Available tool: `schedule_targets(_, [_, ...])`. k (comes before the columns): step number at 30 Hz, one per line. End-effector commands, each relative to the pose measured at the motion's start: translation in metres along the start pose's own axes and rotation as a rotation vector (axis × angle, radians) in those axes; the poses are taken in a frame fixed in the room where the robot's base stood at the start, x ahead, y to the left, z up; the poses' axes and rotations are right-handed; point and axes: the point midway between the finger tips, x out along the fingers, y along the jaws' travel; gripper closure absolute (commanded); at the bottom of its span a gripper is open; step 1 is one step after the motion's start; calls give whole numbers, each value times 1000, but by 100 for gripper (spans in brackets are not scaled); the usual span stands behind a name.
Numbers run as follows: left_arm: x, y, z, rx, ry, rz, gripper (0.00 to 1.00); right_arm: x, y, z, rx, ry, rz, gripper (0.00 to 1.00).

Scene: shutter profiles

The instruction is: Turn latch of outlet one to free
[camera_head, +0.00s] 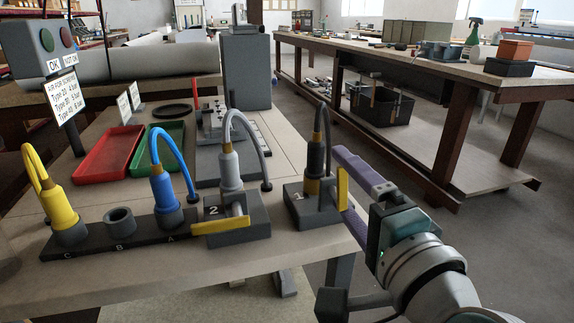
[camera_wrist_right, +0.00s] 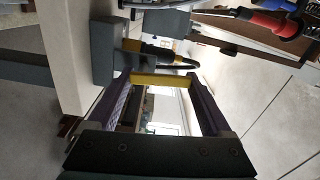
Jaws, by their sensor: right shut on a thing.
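Outlet one (camera_head: 318,208) is a dark grey block marked 1 at the table's right edge, with a dark plug and cable standing in it. Its yellow latch (camera_head: 342,189) points upright on the block's right side. My right gripper (camera_head: 343,181) has purple fingers and comes from the right, with one finger above and one below the latch. In the right wrist view the yellow latch (camera_wrist_right: 160,81) spans between the two fingers of the gripper (camera_wrist_right: 158,84), which is shut on it. My left gripper is not in view.
Outlet two (camera_head: 255,222), with a grey plug and a yellow latch (camera_head: 221,226) lying level, stands just left. A black strip (camera_head: 100,246) holds yellow and blue plugs. Red (camera_head: 107,153) and green (camera_head: 166,158) trays lie behind. Open floor is on the right.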

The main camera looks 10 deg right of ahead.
Motion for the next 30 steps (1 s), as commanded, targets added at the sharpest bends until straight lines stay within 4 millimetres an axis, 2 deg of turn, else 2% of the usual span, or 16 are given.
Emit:
schedule_targets(9, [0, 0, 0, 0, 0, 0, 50, 0, 1, -3, 107, 1, -1, 72])
schedule_targets(24, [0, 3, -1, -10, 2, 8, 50, 0, 1, -3, 128, 0, -1, 72])
schedule_targets(25, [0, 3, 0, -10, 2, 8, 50, 0, 1, -3, 128, 1, 0, 15])
schedule_targets(29, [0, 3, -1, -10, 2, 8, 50, 0, 1, -3, 127, 0, 0, 1])
schedule_targets(30, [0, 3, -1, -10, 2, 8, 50, 0, 1, -3, 127, 0, 0, 0])
